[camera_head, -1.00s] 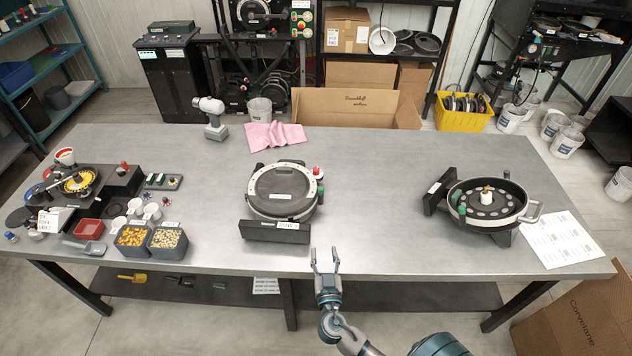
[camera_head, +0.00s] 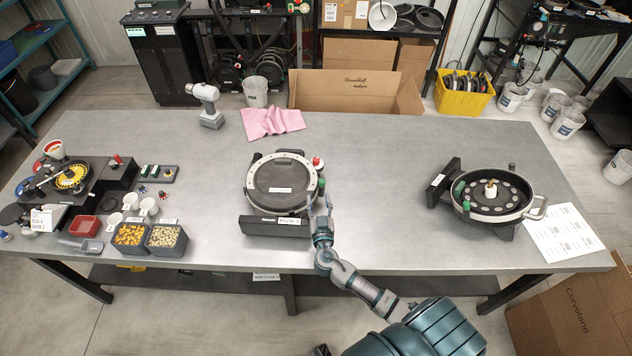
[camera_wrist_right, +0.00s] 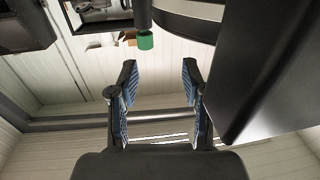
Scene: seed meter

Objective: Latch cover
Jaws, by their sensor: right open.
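The seed meter with its round dark cover (camera_head: 282,177) lying on top stands at the middle of the table. A red knob (camera_head: 317,162) sits at its right rim, with a small green part (camera_head: 321,183) below it. My right gripper (camera_head: 320,207) is open and empty at the right front of this meter, close to the green part. In the right wrist view a green-tipped part (camera_wrist_right: 146,42) shows above and ahead of the spread fingers (camera_wrist_right: 160,90), apart from them. Whether the latch is closed cannot be told. My left gripper is not in view.
A second, uncovered meter (camera_head: 492,196) stands at the right, beside a paper sheet (camera_head: 562,232). Bins of seed (camera_head: 166,239) and small parts fill the left. Table between the meters is clear.

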